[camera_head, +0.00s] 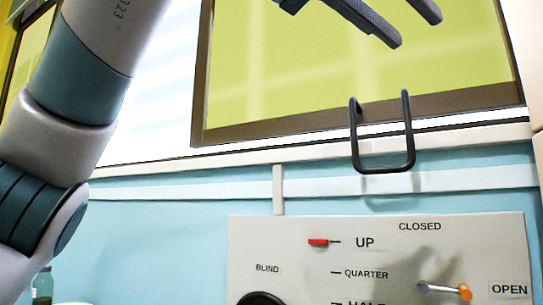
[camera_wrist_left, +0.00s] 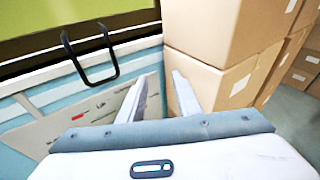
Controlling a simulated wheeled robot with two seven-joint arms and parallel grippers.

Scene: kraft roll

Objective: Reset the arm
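My left arm (camera_head: 85,85) comes in from the left and reaches up across the view. My left gripper (camera_head: 412,29) is at the top, above the black U-shaped handle (camera_head: 384,168) and apart from it. Its two fingers are spread with nothing between them. In the left wrist view the gripper (camera_wrist_left: 161,78) also shows open and empty, with the handle (camera_wrist_left: 98,84) to its left. My right gripper is in neither view.
A pale panel (camera_head: 300,230) carries a red marker (camera_head: 318,242) beside UP and a lever with an orange knob (camera_head: 465,292) beside OPEN. A dark window frame (camera_head: 300,122) is behind the handle. Cardboard boxes (camera_wrist_left: 205,75) stand close beyond the gripper.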

